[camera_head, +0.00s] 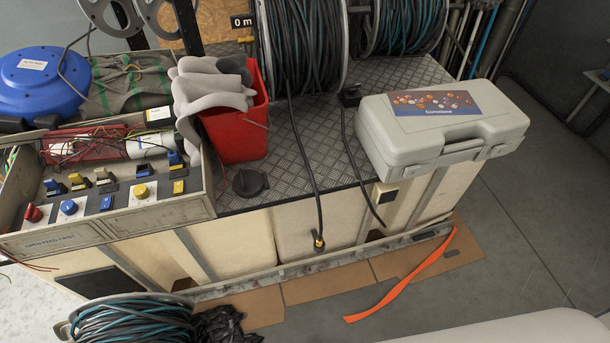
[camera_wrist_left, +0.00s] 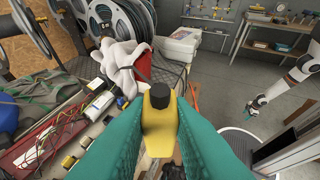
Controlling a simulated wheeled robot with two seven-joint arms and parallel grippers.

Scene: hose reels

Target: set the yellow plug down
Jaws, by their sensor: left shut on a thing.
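The yellow plug (camera_wrist_left: 158,128) shows in the left wrist view, with a black round end pointing away from the camera. My left gripper (camera_wrist_left: 160,104) has teal fingers on both sides of it and is shut on it. The plug is above the cluttered bench, not resting on a surface. Neither of my grippers shows in the head view. In the left wrist view my white right arm comes in at the right, with its small teal and dark gripper (camera_wrist_left: 254,107); its jaws are too small to read.
A red bin (camera_head: 236,130) with grey gloves, a grey case (camera_head: 440,135) and a control box (camera_head: 110,210) crowd the bench. Bare metal plate (camera_head: 300,150) shows between bin and case. A black cable with a yellow-banded end (camera_head: 318,242) hangs over the front edge.

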